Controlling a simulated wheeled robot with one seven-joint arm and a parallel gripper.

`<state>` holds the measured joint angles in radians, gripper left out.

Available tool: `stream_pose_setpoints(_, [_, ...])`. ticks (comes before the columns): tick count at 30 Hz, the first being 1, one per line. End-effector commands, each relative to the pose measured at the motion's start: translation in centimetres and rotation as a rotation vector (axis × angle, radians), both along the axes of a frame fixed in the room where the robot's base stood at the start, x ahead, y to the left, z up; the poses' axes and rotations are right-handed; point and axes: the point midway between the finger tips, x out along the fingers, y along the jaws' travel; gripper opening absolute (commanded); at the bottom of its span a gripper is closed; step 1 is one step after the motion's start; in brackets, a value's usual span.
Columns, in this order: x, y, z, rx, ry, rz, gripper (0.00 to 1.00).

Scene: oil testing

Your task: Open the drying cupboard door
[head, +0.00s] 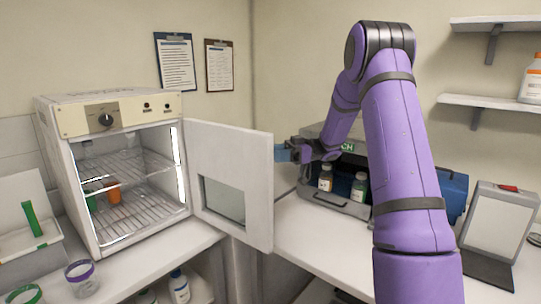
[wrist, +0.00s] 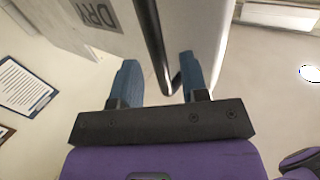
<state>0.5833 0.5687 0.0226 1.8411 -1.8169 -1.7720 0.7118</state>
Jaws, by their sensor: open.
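The drying cupboard (head: 112,108) is a cream-white box at the left of the head view. Its door (head: 232,160), white with a small window, stands wide open, swung out to the right, so the wire shelves inside show. My gripper (head: 284,152) is at the door's free edge on the far right side, partly hidden. In the wrist view my gripper (wrist: 158,62) has its two blue fingers apart, with the dark bar handle (wrist: 152,42) between them. The door's outer face (wrist: 130,25) carries a "DRY" label. I cannot tell whether a finger touches the handle.
An orange cup (head: 114,195) stands on a cupboard shelf. A grey case with bottles (head: 325,178) is on the right counter behind my arm. A purple-rimmed jar (head: 81,277) sits at front left. Wall shelves (head: 490,101) are at right. The counter before the case is clear.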

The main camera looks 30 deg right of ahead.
Motion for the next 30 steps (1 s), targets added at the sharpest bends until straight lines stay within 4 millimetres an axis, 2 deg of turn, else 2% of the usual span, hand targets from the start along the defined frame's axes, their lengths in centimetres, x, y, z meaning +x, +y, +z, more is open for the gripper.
stream_pose_setpoints(6, [-1.0, -4.2, 0.0, -0.001, 0.0, -0.003, 0.41])
stream_pose_setpoints(12, [-1.7, -6.9, 0.0, -0.001, 0.0, -0.002, 0.41])
stream_pose_setpoints(18, [-2.0, -7.9, 0.0, -0.001, 0.001, 0.0, 0.41])
stream_pose_setpoints(30, [-2.0, -8.0, 0.0, -0.001, 0.0, 0.0, 0.41])
